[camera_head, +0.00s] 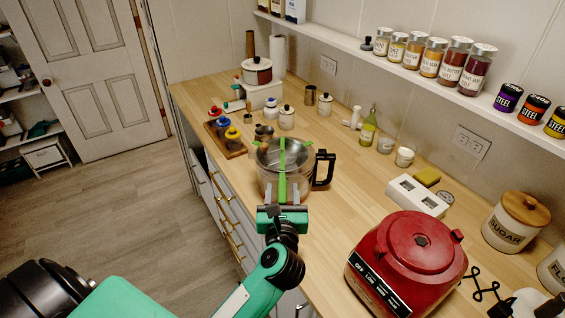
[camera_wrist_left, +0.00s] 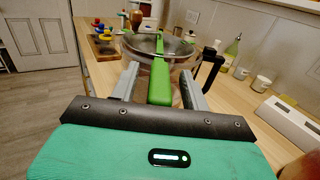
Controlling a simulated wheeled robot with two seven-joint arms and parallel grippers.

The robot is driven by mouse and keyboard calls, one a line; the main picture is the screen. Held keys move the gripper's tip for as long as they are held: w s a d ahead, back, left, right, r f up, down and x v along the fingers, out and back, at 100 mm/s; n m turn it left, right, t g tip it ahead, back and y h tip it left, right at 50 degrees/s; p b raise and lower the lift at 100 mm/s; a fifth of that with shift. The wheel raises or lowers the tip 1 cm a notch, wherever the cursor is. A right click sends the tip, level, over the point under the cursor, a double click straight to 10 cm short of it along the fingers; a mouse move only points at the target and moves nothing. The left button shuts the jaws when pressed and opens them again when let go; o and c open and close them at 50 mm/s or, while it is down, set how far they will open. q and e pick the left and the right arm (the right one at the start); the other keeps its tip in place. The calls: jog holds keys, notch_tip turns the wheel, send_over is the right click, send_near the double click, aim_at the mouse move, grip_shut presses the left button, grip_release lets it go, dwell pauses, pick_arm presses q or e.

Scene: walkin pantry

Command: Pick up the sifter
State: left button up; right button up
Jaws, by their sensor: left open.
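The sifter (camera_head: 283,152) is a round mesh strainer with a green bar across it and a long green handle. It rests on top of a clear container (camera_head: 269,184) with a black side handle. In the left wrist view, the sifter's green handle (camera_wrist_left: 160,80) runs back between the fingers. My left gripper (camera_head: 283,192) is open at the handle, with one finger on each side. In the left wrist view a gap shows between handle and fingers. My right gripper is not in view.
A red appliance (camera_head: 412,262) stands close on the right, with a white holder (camera_head: 417,195) behind it. Jars, a bottle (camera_head: 368,129) and a board with colourful pieces (camera_head: 226,138) stand farther back. The floor left of the counter is clear.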

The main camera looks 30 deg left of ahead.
pick_arm(q)
jog(key=shift+x, duration=0.9)
grip_shut()
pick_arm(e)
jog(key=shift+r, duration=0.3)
pick_arm(q)
jog(key=shift+r, duration=0.1)
